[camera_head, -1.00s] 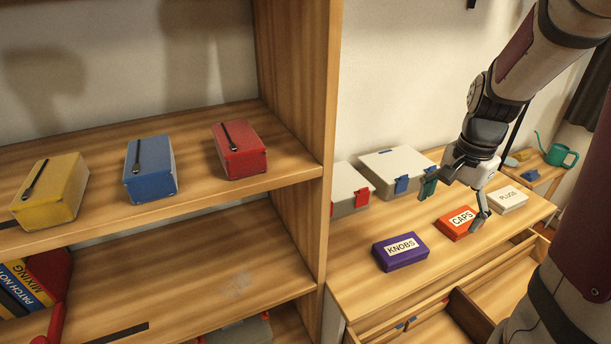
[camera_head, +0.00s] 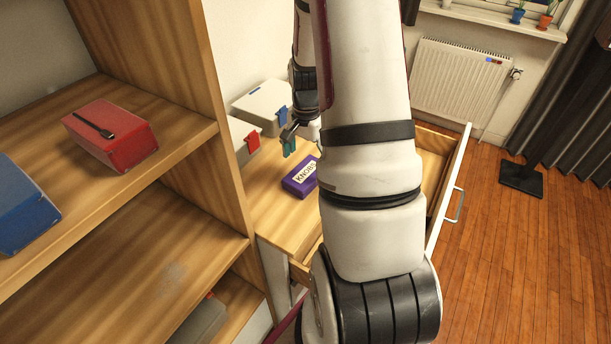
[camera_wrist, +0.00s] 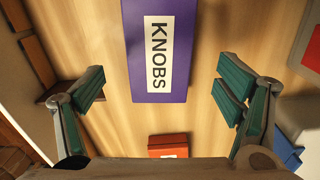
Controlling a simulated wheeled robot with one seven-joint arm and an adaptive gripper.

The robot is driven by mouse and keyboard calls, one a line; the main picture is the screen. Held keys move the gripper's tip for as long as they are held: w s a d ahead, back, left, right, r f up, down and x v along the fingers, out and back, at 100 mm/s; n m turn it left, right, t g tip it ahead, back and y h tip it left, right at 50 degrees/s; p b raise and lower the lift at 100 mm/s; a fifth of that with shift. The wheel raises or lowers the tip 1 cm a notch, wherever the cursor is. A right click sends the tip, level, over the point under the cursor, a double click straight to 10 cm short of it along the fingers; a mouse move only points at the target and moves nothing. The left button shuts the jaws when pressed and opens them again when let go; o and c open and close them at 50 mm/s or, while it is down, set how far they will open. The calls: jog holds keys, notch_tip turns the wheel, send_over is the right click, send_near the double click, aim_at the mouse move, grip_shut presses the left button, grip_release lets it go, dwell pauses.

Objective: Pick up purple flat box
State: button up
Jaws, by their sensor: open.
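The purple flat box labelled KNOBS (camera_head: 299,178) lies on the wooden top beside the shelf, its right end partly covered by my arm. In the wrist view the purple box (camera_wrist: 160,50) fills the upper middle, and its far end is cut off by the frame. My gripper (camera_wrist: 160,90) is open and empty, with one teal-padded finger pair on each side of the box's line and visible gaps to it. In the head view only part of the gripper (camera_head: 290,145) shows, just behind the box.
An orange-red box (camera_wrist: 168,147) lies near the purple one. Light grey cases with a red clip (camera_head: 253,141) and a blue clip (camera_head: 282,115) stand behind. The shelf's upright side (camera_head: 200,120) rises at left. A drawer (camera_head: 452,185) is open at right.

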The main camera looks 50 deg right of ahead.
aim_at(306, 171)
jog(key=shift+f, duration=2.75)
jog(key=c, duration=1.3)
jog(key=shift+r, duration=0.2)
